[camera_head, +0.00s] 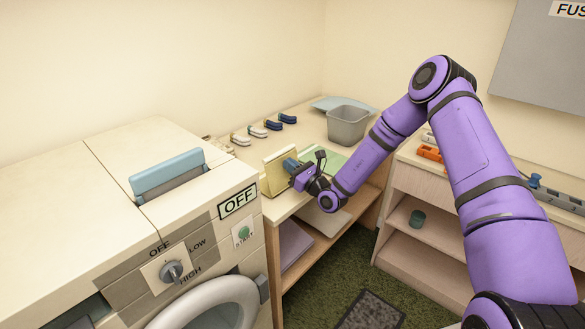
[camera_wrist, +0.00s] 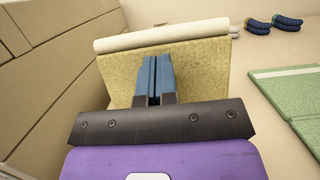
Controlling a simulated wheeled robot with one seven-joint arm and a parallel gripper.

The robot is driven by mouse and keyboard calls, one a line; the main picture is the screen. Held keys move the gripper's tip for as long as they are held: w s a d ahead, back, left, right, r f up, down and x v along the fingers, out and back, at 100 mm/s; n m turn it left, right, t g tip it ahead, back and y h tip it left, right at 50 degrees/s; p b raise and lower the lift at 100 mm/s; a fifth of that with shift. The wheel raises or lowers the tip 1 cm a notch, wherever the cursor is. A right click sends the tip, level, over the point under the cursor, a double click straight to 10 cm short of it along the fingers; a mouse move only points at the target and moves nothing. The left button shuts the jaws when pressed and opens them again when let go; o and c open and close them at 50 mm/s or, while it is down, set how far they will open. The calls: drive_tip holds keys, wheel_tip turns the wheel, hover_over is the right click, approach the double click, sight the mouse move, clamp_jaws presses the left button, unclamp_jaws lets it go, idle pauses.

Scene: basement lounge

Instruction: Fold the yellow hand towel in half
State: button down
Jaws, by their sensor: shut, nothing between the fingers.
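The yellow hand towel (camera_head: 274,178) is on the wooden counter beside the washing machine. One panel of it stands up, tilted, with a pale rolled edge along its top. In the wrist view the yellow towel (camera_wrist: 207,70) fills the space beyond the fingers. My gripper (camera_head: 289,164) is at the towel's raised panel, on its right side in the head view. In the wrist view my gripper (camera_wrist: 154,60) is shut, its blue fingers together and empty in front of the panel. I cannot tell whether they touch it. The towel's lower part is largely hidden.
A green folded cloth (camera_head: 328,160) lies right of the towel, partly behind my arm. A grey bin (camera_head: 348,127) and several rolled socks (camera_head: 257,132) are farther back. The washing machine (camera_head: 190,215) stands close on the left. Shelves (camera_head: 312,241) are below the counter.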

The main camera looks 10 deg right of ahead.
sight(279, 160)
drive_tip(key=shift+f+x, duration=0.2)
drive_tip(key=shift+x, duration=0.6)
drive_tip(key=shift+f+x, duration=0.2)
drive_tip(key=shift+x, duration=0.65)
drive_tip(key=shift+f+x, duration=0.2)
drive_tip(key=shift+x, duration=0.6)
drive_tip(key=s+d+r, duration=0.3)
drive_tip(key=s+r, duration=0.1)
drive_tip(key=r, duration=0.1)
drive_tip(key=shift+s+d, duration=0.2)
drive_tip(key=shift+s, duration=0.15)
